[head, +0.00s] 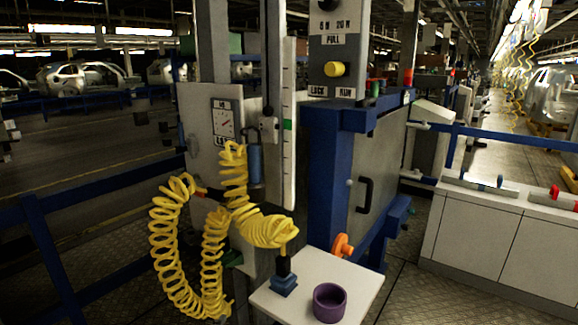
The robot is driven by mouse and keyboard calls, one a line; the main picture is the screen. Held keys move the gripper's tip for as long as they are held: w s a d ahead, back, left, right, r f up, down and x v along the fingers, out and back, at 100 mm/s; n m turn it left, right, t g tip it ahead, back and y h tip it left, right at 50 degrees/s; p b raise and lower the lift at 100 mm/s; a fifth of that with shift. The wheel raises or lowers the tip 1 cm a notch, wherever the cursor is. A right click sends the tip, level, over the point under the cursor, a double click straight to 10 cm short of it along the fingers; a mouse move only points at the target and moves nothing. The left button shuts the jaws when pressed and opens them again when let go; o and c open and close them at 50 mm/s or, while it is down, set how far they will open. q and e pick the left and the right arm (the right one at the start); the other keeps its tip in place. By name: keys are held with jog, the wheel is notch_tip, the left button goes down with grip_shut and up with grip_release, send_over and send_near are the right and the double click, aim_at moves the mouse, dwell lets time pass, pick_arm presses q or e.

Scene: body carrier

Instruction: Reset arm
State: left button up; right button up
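Neither of my grippers and no part of my arms shows in the head view. No part that I can clearly tell to be an arm to reset is in view. A station column stands in the middle. Its grey panel carries a yellow knob (334,69) between a PULL label and LOCK and RUN labels. A coiled yellow hose (170,245) hangs in loops at the column. Its right end is at a dark fitting with a blue base (284,284) on a white shelf (315,270).
A purple round cup (329,302) stands on the shelf's front part. An orange wheel (342,245) is behind the shelf. A blue-framed cabinet (376,180) has a black handle. A white counter (503,238) is at right. Blue rails (95,190) are at left. Floor shows between cabinet and counter.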

pick_arm(q)
jog(key=s+a+f+n+g+y, duration=0.1)
jog(key=s+f, duration=0.5)
jog(key=s, duration=0.3)
jog(key=s+a+f+n+g, duration=0.1)
jog(key=s+a+f+g, duration=0.1)
jog(key=s+f, duration=0.5)
jog(key=s+a+f+n+g+y, duration=0.1)
jog(key=s+f+g, duration=0.1)
jog(key=s+f, duration=0.5)
jog(key=s, duration=0.5)
jog(key=shift+s+a+n+y, duration=0.3)
jog(key=shift+s+a, duration=0.05)
jog(key=shift+a, duration=0.05)
